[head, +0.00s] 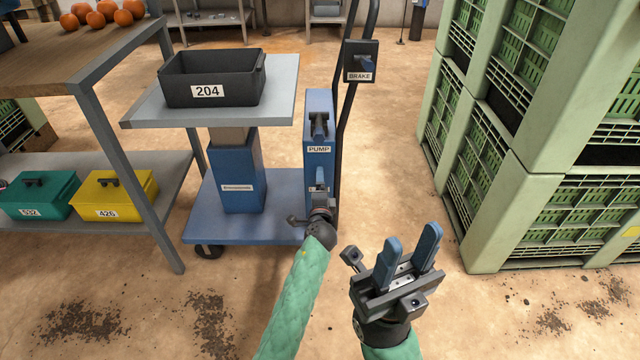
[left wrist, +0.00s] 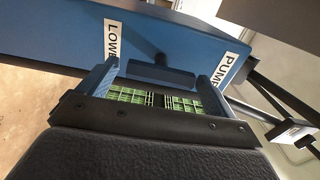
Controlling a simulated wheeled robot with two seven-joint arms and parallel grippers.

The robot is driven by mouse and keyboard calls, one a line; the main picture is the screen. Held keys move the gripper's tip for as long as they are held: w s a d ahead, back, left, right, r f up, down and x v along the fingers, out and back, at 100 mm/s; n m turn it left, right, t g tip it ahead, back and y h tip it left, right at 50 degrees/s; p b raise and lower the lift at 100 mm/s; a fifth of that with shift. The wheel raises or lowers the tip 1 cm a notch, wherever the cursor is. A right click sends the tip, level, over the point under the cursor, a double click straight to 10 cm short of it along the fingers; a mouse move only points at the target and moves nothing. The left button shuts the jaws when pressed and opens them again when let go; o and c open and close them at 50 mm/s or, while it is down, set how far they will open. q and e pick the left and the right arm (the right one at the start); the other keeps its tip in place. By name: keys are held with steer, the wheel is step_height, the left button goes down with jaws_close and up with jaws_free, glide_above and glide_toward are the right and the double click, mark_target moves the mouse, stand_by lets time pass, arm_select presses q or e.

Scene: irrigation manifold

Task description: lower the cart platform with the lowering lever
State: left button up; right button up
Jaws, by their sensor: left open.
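The blue cart carries a grey platform (head: 282,92) on a thick blue column (head: 238,180), raised well above its base. A blue post (head: 319,158) has a PUMP label and a dark pump lever (head: 319,125) above it. My left gripper (head: 319,196) is at the lower front of this post. In the left wrist view its open fingers (left wrist: 163,72) stand on either side of a dark bar, the lowering lever (left wrist: 162,74), beside a partly hidden label reading LOWE. Contact with the lever cannot be told. My right gripper (head: 408,250) is open and empty, right of the cart.
A black crate (head: 212,80) marked 204 stands on the platform. A BRAKE box (head: 361,62) is on the cart's handle. A shelf table (head: 90,85) with teal and yellow boxes is close on the left. Green crate stacks (head: 470,150) stand right. Floor between is clear.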

arm_select(q)
steer(key=s, duration=0.6)
steer(key=shift+p, duration=0.3)
